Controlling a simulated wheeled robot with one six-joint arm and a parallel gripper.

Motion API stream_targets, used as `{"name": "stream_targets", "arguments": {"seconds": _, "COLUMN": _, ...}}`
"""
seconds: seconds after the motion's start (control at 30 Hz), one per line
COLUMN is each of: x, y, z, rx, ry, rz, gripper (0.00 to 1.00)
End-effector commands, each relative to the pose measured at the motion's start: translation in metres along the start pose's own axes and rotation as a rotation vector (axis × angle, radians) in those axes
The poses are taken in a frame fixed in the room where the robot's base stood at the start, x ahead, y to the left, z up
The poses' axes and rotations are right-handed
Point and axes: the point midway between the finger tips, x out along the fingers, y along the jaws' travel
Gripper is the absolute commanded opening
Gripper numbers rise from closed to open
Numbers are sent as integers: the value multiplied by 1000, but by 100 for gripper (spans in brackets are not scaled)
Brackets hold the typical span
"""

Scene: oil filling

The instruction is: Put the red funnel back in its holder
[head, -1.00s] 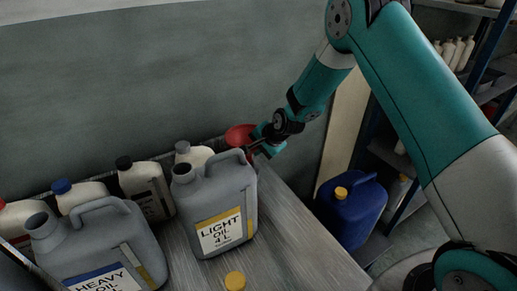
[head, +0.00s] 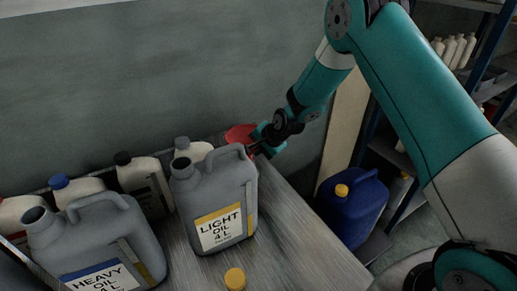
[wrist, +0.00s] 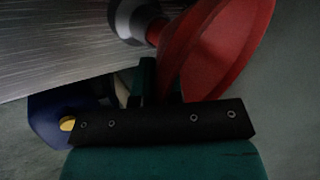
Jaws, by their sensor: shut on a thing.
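The red funnel (head: 240,134) is at the far end of the bench, behind the light oil jug, and its lower part is hidden by the jug in the head view. In the wrist view the funnel (wrist: 220,55) fills the upper right, with its wide cone toward the right and its narrow neck toward a pale round part (wrist: 135,18). I cannot tell whether that part is the holder. My gripper (head: 262,145) is shut on the funnel; its fingers (wrist: 148,80) meet the cone's lower edge in the wrist view.
The grey light oil jug (head: 213,200) stands close in front of my gripper. A heavy oil jug (head: 100,245), several white bottles (head: 143,178) and a yellow cap (head: 235,279) are on the bench (head: 300,240). A blue canister (head: 350,210) stands beside the bench, near shelves.

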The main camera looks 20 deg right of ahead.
Motion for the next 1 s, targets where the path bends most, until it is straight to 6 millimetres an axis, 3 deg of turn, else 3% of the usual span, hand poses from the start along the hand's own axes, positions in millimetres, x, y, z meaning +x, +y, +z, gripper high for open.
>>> {"name": "stream_targets", "arguments": {"seconds": 0.8, "x": 13, "y": 10, "z": 1, "rx": 0, "ry": 0, "rz": 0, "gripper": 0}}
{"name": "stream_targets", "arguments": {"seconds": 0.83, "x": 13, "y": 10, "z": 1, "rx": 0, "ry": 0, "rz": 0, "gripper": 14}}
{"name": "stream_targets", "arguments": {"seconds": 0.93, "x": 13, "y": 10, "z": 1, "rx": 0, "ry": 0, "rz": 0, "gripper": 37}}
{"name": "stream_targets", "arguments": {"seconds": 1.0, "x": 13, "y": 10, "z": 1, "rx": 0, "ry": 0, "rz": 0, "gripper": 37}}
